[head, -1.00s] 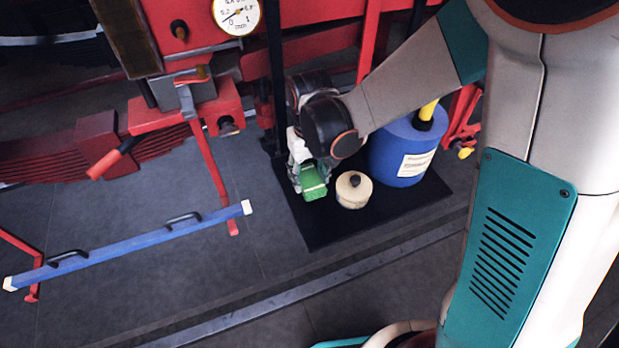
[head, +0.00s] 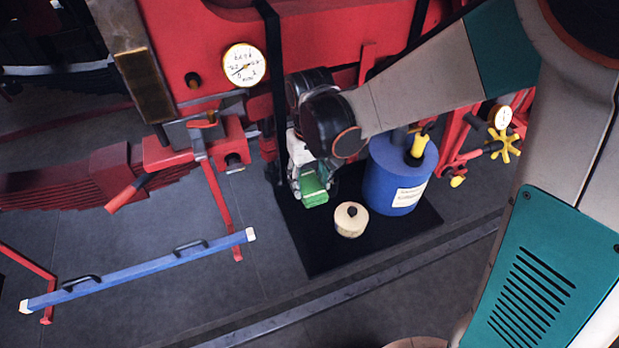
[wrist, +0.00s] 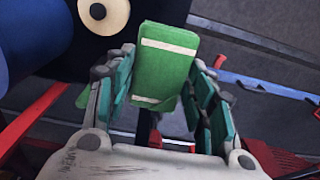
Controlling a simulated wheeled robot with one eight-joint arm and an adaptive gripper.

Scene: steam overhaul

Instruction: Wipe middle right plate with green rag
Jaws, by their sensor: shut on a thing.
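The green rag (head: 314,187) is a folded green block with pale stripes. It also shows in the wrist view (wrist: 165,68), between the fingers of my gripper (wrist: 160,85). My gripper (head: 312,178) is shut on the rag and holds it above the black mat (head: 313,254), left of the cream pot. Part of the gripper is hidden behind my arm in the head view. I cannot tell which surface is the middle right plate.
A cream pot with a dark knob (head: 350,220) and a blue canister (head: 395,180) stand on the mat. A red frame with a round gauge (head: 244,66) rises behind.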

